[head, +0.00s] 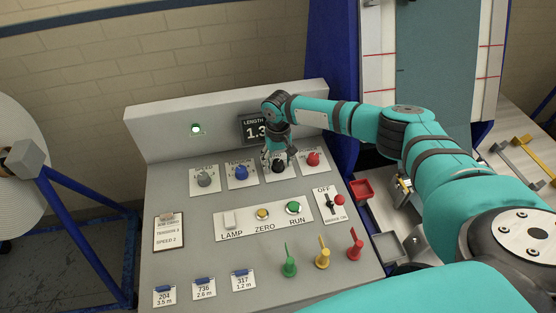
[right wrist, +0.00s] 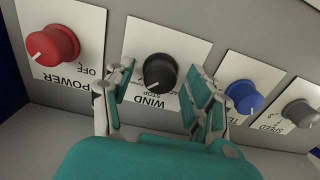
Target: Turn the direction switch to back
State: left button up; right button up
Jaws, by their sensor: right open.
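The direction switch is a black round knob (head: 278,167) on a white plate on the sloped grey panel, between a blue and a red knob. In the right wrist view the black knob (right wrist: 160,72) shows upside down, with the word WIND and partly covered small lettering including STOP. Its white mark points toward the lower left in that view. My right gripper (head: 276,156) is over this knob. In the right wrist view its open fingers (right wrist: 158,96) stand on either side of the knob, with gaps between them and it. My left gripper is not in view.
The red POWER knob (right wrist: 53,45) and the blue knob (right wrist: 244,97) are close on either side. A LENGTH display (head: 253,129) is behind my gripper.

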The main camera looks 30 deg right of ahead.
grip_shut()
dwell(0.3)
jog(key=shift+n, duration=0.4)
jog(key=n, duration=0.3)
jog(key=shift+n+p, duration=0.35)
jog(key=shift+n, duration=0.05)
jog(key=n, duration=0.4)
jog(key=shift+n, duration=0.3)
jog(key=n, duration=0.8)
jog(key=shift+n, duration=0.6)
